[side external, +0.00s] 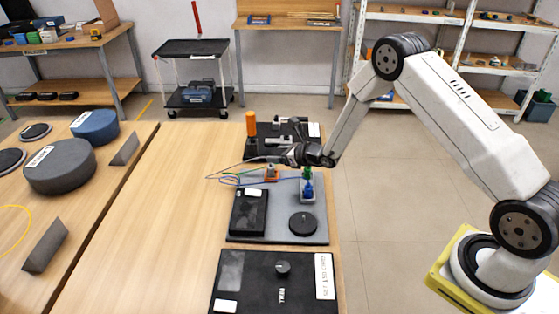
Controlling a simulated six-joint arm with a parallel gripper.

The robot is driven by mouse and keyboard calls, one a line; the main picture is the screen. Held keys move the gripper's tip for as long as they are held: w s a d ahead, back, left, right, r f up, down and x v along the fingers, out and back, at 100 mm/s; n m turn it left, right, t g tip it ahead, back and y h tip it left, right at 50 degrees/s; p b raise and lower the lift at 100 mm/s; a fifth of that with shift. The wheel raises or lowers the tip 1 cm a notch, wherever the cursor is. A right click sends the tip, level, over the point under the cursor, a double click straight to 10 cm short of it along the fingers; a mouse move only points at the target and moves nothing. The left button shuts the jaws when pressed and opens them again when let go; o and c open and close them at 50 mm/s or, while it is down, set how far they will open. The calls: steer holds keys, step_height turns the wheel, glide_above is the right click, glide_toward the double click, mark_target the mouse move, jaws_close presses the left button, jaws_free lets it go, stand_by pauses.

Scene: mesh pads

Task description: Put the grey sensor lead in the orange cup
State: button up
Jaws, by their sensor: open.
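A thin grey lead (228,168) arcs left from near my gripper (277,150) and bends back toward the small parts below. Its end is too small to make out. My gripper is open, pointing left above the far part of the grey pad; I cannot tell whether the lead lies between its fingers. An upright orange cylinder (251,123), possibly the orange cup, stands beyond it on the far black pad. A small orange piece (270,174) sits just below my gripper, with leads around it. I cannot see into either orange thing.
Blue and green leads curl beside the small orange piece. A green and blue connector (307,187) stands on the grey pad (278,232), near a black box (248,211) and a black disc (303,223). A black panel (250,290) lies nearer.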

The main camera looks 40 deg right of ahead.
steer(key=shift+r, duration=0.75)
steer(key=s+a+r+n+g+y, duration=0.5)
steer(key=s+a+n+g, duration=0.4)
steer(key=s+n, duration=0.45)
steer(key=s+d+r+n+h, duration=0.2)
steer(key=s+r+n+h, duration=0.1)
steer(key=s+n, duration=0.5)
steer(key=s+d+r+n+g+h, duration=0.1)
steer(key=s+d+r+n+h, duration=0.1)
steer(key=s+n+h, duration=0.3)
steer(key=s+r+n, duration=0.1)
steer(key=s+n, duration=0.2)
steer(key=n, duration=0.3)
steer(key=shift+s, duration=0.4)
